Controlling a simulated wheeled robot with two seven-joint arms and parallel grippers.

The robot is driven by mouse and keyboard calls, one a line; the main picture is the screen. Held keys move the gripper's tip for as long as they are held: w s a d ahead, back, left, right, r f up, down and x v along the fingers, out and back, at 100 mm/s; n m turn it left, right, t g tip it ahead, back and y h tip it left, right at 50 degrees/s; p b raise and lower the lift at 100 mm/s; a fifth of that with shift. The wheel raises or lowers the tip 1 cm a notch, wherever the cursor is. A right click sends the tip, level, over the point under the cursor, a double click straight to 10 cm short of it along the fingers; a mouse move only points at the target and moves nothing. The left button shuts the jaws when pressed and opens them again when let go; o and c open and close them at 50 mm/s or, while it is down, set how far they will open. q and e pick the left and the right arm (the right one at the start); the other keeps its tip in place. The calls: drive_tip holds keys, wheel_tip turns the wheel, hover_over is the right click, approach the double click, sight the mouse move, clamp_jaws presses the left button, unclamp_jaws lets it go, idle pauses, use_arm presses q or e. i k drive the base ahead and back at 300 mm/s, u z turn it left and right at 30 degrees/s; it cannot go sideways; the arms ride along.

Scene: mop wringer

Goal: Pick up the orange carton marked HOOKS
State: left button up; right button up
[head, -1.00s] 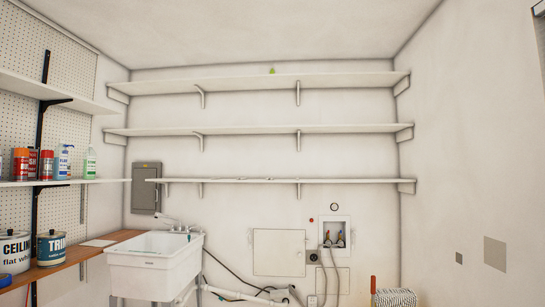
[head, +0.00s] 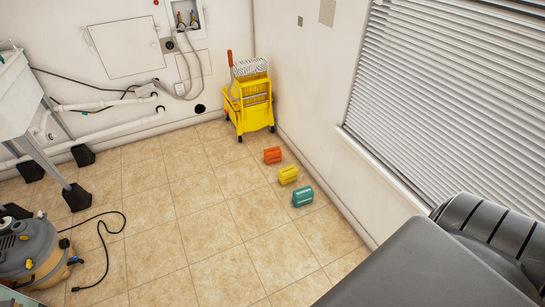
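A small orange carton (head: 272,155) sits on the tiled floor near the right wall, in front of the yellow mop bucket. Its marking is too small to read. A yellow carton (head: 288,175) and a teal carton (head: 302,196) sit in a line with it, closer to me, with small gaps between them. Neither of my grippers is in view.
The yellow mop bucket with wringer (head: 248,103) stands in the back corner. A vacuum (head: 27,250) and its black cord lie at the left, near the sink legs (head: 77,197). The tiled floor (head: 190,225) in the middle is clear. A window with blinds (head: 450,90) is on the right wall.

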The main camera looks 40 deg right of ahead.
sight(274, 155)
drive_tip(key=u, duration=0.15)
drive_tip(key=i, duration=5.4)
drive_tip(key=z, duration=2)
